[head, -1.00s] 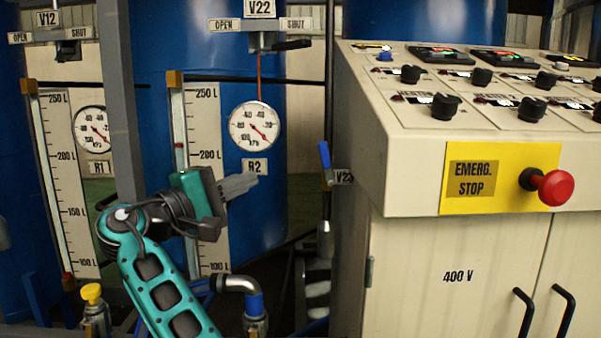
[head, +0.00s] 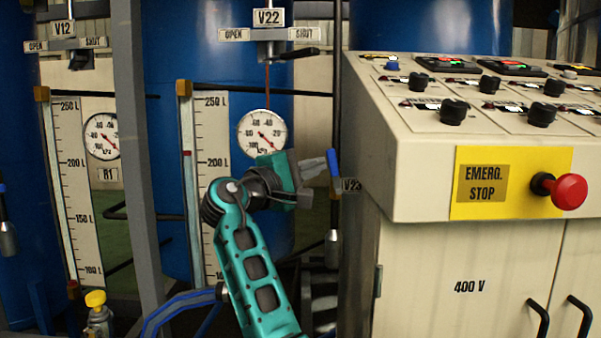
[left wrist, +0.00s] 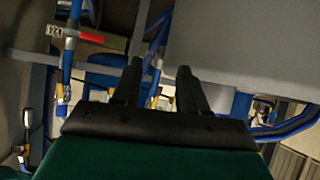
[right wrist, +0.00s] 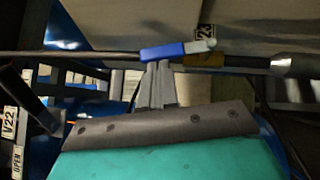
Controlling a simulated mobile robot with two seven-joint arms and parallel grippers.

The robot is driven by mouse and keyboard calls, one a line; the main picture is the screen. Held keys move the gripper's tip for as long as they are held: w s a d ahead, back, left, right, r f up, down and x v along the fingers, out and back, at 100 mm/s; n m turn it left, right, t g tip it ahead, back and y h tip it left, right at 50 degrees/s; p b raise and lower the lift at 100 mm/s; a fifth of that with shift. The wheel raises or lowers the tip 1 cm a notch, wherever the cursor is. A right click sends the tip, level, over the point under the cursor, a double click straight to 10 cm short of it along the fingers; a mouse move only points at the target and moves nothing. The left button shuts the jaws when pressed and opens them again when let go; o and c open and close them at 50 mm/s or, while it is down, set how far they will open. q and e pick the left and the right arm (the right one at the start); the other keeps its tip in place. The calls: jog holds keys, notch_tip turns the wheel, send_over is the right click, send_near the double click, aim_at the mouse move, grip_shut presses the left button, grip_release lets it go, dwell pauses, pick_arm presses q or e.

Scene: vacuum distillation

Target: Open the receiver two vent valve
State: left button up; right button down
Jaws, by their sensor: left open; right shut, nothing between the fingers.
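The valve tagged V23 (head: 350,185) has a blue lever (head: 334,164) standing upright beside the cabinet's left side. In the right wrist view the blue lever (right wrist: 178,50) lies across the picture just beyond my fingertips. My right gripper (head: 326,163) is shut and empty, its tips at the lever; I cannot tell whether they touch. It also shows in the right wrist view (right wrist: 156,88). Above the R2 gauge, valve V22 has a black handle (head: 297,53) pointing right, under its SHUT plate (head: 303,34). My left gripper (left wrist: 158,88) is open and empty, seen only in the left wrist view.
The control cabinet (head: 420,200) with knobs and a red emergency stop button (head: 569,191) fills the right side. A gauge (head: 262,133) and level scale (head: 212,180) stand before the blue tank. A grey post (head: 135,150) rises left of my right arm.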

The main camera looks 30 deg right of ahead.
pick_arm(q)
jog(key=shift+w+r, duration=0.1)
pick_arm(e)
jog(key=s+d+r+p, duration=0.1)
jog(key=p, duration=0.2)
jog(key=shift+d+m+y+p, duration=0.2)
jog(key=shift+m+y+p, duration=0.1)
jog(key=shift+p, duration=0.1)
pick_arm(q)
jog(key=shift+s+a+r, duration=0.1)
jog(key=shift+a+r, duration=0.1)
jog(key=shift+r, duration=0.3)
jog(key=shift+s+a+r, duration=0.1)
jog(key=shift+a+r, duration=0.1)
jog(key=shift+r, duration=0.3)
jog(key=shift+a, duration=0.1)
pick_arm(e)
jog(key=shift+w, duration=0.1)
